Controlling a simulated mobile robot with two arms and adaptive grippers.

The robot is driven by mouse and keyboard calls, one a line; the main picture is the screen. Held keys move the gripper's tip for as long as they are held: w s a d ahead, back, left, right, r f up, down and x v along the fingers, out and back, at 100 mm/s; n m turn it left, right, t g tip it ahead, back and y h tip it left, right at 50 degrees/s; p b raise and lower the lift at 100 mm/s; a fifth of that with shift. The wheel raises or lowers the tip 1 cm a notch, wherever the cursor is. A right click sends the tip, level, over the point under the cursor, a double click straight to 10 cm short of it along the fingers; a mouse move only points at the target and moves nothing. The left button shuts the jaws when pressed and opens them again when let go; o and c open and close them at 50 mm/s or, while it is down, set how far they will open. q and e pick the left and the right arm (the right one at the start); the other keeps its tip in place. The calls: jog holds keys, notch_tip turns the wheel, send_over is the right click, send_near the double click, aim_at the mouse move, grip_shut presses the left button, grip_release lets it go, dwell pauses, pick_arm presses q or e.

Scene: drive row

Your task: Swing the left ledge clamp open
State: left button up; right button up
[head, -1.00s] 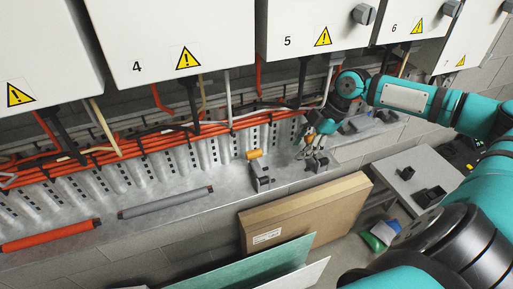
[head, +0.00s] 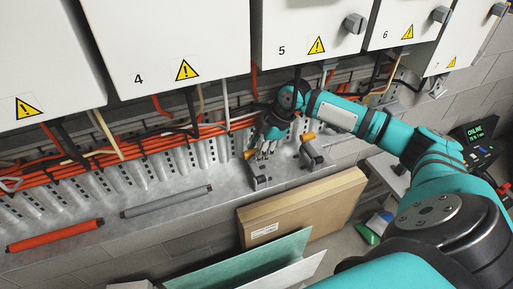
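The left ledge clamp (head: 259,181) is a small grey clamp with an orange handle end (head: 250,154), standing on the grey metal ledge. The right ledge clamp (head: 313,157) stands to its right, also with an orange end (head: 308,137). My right gripper (head: 264,154) points down just above the left clamp, close beside its orange end. Its fingers are small and partly overlap the clamp, so I cannot tell whether they touch it or how far apart they are. My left gripper is not in view.
White numbered cabinets (head: 165,40) overhang the ledge, with cables (head: 140,148) running behind it. A grey rod (head: 167,202) and an orange rod (head: 54,235) lie on the ledge at left. A cardboard box (head: 300,206) and panels stand below the ledge.

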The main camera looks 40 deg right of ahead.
grip_shut()
jog(key=shift+w, duration=0.1)
dwell(0.3)
